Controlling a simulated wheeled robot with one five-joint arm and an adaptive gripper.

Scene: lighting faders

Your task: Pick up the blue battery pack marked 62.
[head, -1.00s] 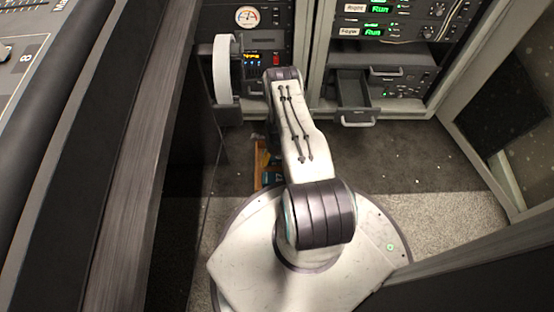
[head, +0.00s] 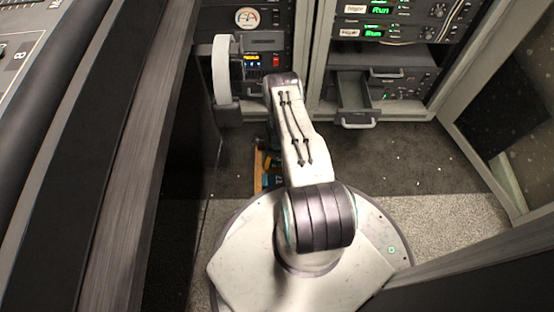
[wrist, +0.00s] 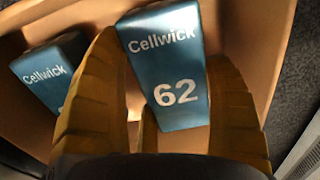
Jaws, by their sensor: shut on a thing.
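The blue battery pack marked 62 (wrist: 170,68) shows in the wrist view, with "Cellwick" and "62" in white on its face. My gripper (wrist: 168,95) has its yellow-brown fingers on either side of this pack and is shut on it. The pack is still within the orange-brown box (wrist: 245,40); whether it is lifted off the bottom I cannot tell. In the head view my arm hides the gripper, and only part of the box (head: 259,168) shows beside the arm.
A second blue Cellwick pack (wrist: 48,72) lies at the left in the box, its number partly hidden by a finger. Equipment racks (head: 300,60) stand beyond my arm, with an open drawer (head: 354,103). A console (head: 100,160) flanks the left. Dark carpet (head: 410,155) is clear at right.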

